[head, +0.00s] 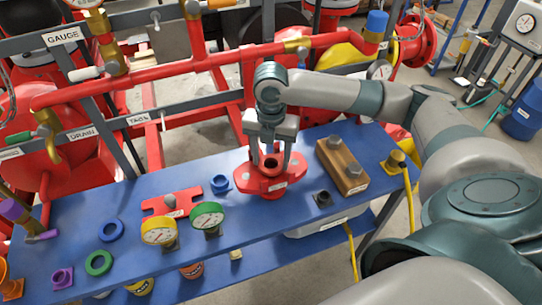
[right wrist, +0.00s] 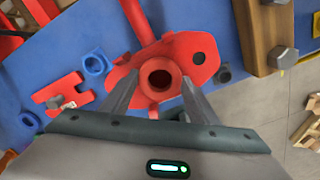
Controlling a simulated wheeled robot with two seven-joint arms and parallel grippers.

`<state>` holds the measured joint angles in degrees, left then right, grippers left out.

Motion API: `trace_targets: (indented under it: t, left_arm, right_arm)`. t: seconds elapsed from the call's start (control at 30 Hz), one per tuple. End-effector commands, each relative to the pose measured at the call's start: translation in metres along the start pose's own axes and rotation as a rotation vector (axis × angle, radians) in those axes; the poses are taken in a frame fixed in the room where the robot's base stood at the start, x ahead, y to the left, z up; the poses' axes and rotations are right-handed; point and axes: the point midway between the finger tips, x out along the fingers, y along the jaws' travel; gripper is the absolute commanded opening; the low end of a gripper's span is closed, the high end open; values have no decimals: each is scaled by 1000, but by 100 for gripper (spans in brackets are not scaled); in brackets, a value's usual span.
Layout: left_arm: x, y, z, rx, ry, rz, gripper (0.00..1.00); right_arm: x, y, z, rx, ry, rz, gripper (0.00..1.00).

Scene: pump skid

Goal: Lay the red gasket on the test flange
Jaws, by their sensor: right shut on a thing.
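The red gasket (right wrist: 160,76) is a thick ring with a dark hole. It also shows in the head view (head: 270,162). My right gripper (head: 271,158) points down with a finger on each side of the ring, shut on it. The test flange (head: 262,187) is a red labelled piece on the blue bench, directly beneath the gasket. In the right wrist view the flange (right wrist: 201,72) spreads out behind the ring. I cannot tell whether the gasket touches the flange. My left gripper is not in view.
The blue bench (head: 290,225) holds a wooden block with bolts (head: 342,165) right of the flange and a small black fitting (head: 323,198). To the left are a blue fitting (head: 219,184), a red plate (head: 172,203), two gauges, a blue ring (head: 110,231) and a green ring (head: 99,262). Red pipework stands behind.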

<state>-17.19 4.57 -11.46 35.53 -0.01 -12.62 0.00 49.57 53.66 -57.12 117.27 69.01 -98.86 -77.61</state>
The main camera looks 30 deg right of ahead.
Motion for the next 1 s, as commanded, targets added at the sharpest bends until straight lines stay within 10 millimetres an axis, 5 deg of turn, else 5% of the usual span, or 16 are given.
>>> trace_targets:
  t: [0.7,0.73,0.8,1.0]
  left_arm:
    - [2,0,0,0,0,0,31]
    - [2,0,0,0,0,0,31]
    - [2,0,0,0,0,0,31]
    - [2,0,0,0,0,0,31]
  right_arm:
    - [9,0,0,0,0,0,33]
    - [9,0,0,0,0,0,59]
    - [9,0,0,0,0,0,76]
    - [9,0,0,0,0,0,76]
